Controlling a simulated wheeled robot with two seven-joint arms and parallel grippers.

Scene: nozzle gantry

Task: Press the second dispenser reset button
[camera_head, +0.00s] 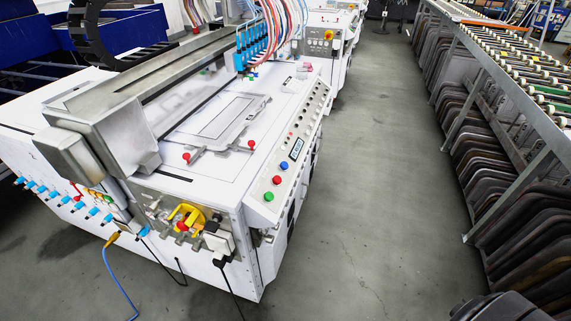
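A white gantry machine (215,165) fills the left and middle of the head view. Its sloped control panel (262,212) faces the aisle and carries a green button (268,196), a red button (277,180) and a blue button (283,166). Beyond them are a small display (296,149) and a row of small round controls (311,108) running away along the panel. I cannot tell which control is the second dispenser reset button; no label is readable. Several blue nozzles (252,46) with coloured hoses stand at the machine's far end. Neither gripper is in view.
The grey aisle floor (375,190) is clear. A long rack (500,125) with rollers and dark panels lines the right. Another white machine (325,45) stands behind the first. A yellow-handled switch (186,217) and loose cables, including a blue one (118,283), are at the near end.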

